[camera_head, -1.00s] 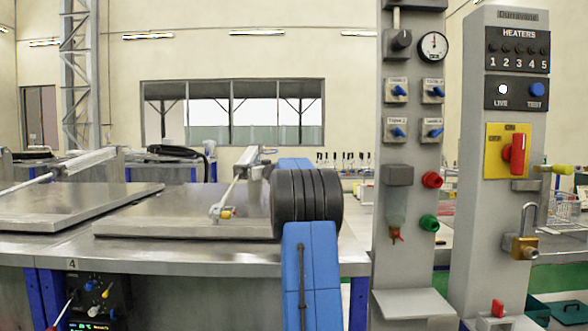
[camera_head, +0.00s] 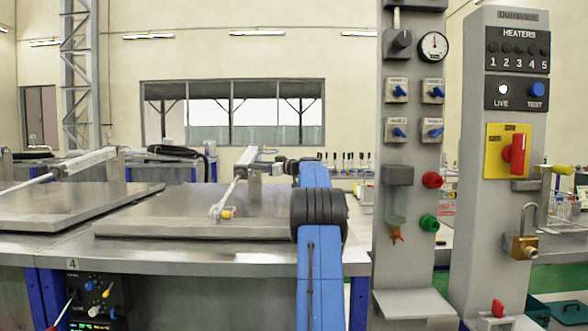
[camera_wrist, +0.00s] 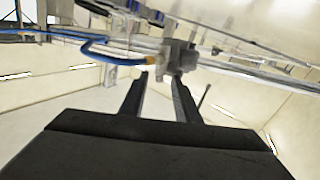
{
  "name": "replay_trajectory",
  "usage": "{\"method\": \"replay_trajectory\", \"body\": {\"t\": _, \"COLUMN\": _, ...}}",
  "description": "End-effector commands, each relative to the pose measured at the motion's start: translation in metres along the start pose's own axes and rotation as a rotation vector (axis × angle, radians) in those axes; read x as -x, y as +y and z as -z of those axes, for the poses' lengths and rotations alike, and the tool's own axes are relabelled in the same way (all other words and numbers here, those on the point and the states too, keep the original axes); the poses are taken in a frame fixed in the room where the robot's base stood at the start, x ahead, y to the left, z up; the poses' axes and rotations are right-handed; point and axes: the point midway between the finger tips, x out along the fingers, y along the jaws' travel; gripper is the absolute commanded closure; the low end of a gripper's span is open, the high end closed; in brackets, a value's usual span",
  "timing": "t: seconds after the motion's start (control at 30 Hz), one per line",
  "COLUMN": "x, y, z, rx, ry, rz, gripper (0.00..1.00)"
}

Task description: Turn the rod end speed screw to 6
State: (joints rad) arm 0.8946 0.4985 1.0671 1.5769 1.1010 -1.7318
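A grey pneumatic cylinder (camera_head: 250,158) stands over a steel lid (camera_head: 165,212) in the head view, its thin rod (camera_head: 229,194) sloping down to a brass-coloured pivot (camera_head: 226,213) on the lid. In the wrist view a grey cylinder end block (camera_wrist: 179,57) carries a brass fitting (camera_wrist: 152,63) with a blue hose (camera_wrist: 98,54). I cannot make out the speed screw or its setting. My gripper (camera_wrist: 158,88) has its two dark fingers apart with nothing between them. Its tips point toward the block and fitting, seemingly just short of them. My arm mostly hides the gripper in the head view.
A grey control post (camera_head: 410,160) with blue switches and a gauge stands right of my arm. Further right is a heater panel (camera_head: 518,75) with a red rotary switch. Another lid (camera_head: 75,205) lies at left. A small control box (camera_head: 95,300) is below the bench edge.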

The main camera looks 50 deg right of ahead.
Motion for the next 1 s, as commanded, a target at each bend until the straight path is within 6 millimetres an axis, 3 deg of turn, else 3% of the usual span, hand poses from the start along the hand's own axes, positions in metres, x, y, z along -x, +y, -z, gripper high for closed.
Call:
{"method": "replay_trajectory", "body": {"t": 0.17, "x": 0.0, "y": 0.002, "z": -0.001, "rx": 0.005, "ry": 0.0, "rz": 0.051, "gripper": 0.71}}
{"method": "replay_trajectory", "body": {"t": 0.47, "x": 0.031, "y": 0.004, "z": 0.0, "rx": 0.003, "ry": -0.001, "rz": 0.05, "gripper": 0.71}}
{"method": "replay_trajectory", "body": {"t": 1.0, "x": 0.113, "y": 0.008, "z": 0.0, "rx": 0.003, "ry": 0.0, "rz": 0.048, "gripper": 0.71}}
